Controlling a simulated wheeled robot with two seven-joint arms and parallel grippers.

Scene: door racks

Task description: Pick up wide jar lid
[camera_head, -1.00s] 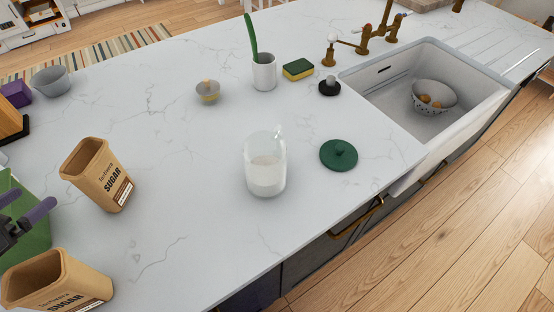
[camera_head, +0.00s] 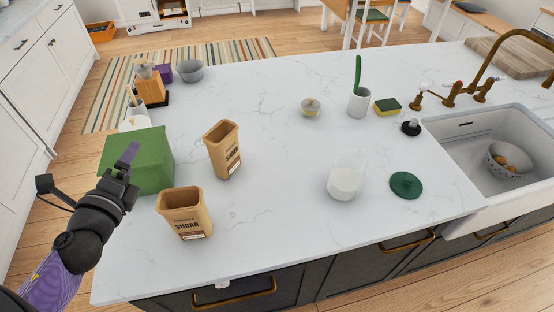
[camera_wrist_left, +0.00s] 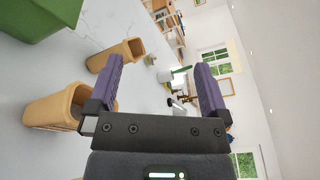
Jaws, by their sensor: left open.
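The green round lid (camera_head: 406,185) with a knob lies flat on the white counter, right of an open glass jar (camera_head: 345,176) with white contents. My left gripper (camera_head: 130,158) is at the left of the counter in the head view, in front of a green box, far from the lid. In the left wrist view its two purple fingers (camera_wrist_left: 160,85) stand wide apart with nothing between them. The lid cannot be made out in the wrist view. My right gripper is not in view.
Two open sugar canisters (camera_head: 184,212) (camera_head: 222,149) stand between my left gripper and the jar. A green box (camera_head: 150,160) is beside the gripper. The counter's middle is clear.

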